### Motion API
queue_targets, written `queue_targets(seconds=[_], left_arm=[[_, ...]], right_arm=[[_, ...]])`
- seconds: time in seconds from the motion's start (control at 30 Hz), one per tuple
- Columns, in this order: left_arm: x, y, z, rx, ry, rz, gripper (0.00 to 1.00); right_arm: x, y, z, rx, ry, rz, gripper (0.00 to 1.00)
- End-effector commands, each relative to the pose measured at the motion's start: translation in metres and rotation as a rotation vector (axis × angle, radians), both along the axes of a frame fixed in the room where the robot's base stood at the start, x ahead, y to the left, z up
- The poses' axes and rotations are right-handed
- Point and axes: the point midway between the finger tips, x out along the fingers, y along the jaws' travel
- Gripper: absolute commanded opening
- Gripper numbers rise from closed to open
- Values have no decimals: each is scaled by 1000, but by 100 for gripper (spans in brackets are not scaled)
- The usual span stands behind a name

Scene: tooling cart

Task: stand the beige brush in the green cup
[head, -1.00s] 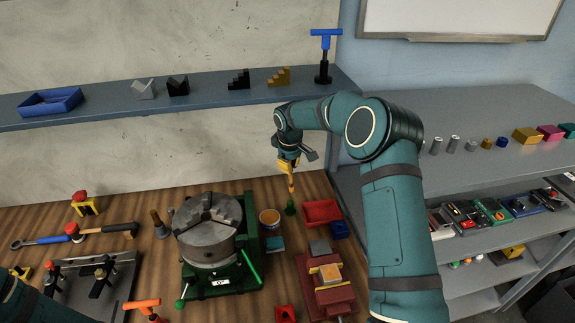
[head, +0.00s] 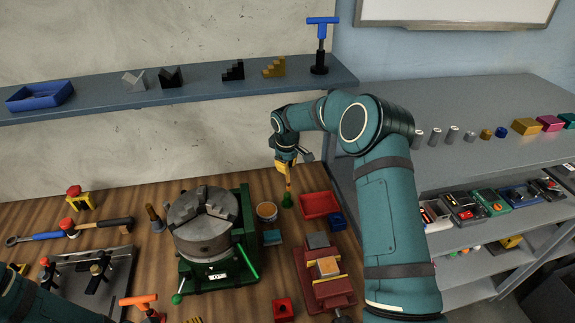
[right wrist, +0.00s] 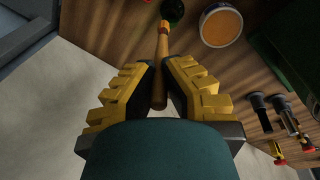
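The beige brush (head: 289,181) hangs nearly upright below my right gripper (head: 287,161). In the right wrist view its handle (right wrist: 161,60) runs between the two yellow fingers of that gripper (right wrist: 161,66), which close on it near the tips. The small dark green cup (head: 287,201) stands on the wooden bench right under the brush. It also shows in the right wrist view (right wrist: 173,10), at the brush's far end. The far end meets the cup's mouth; how deep it sits inside I cannot tell. My left gripper is out of view.
A cup with orange contents (head: 266,211) stands left of the green cup. A shelf (head: 215,87) runs above.

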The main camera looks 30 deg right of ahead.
Motion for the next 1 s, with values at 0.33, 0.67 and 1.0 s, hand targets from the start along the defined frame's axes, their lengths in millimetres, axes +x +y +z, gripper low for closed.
queue_targets(seconds=[0.33,0.67,1.0], left_arm=[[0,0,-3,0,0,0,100],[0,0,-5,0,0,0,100],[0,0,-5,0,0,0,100]], right_arm=[[-2,6,-1,0,-1,0,0],[-3,10,-1,-1,-1,1,0],[-3,10,-1,0,0,0,0]])
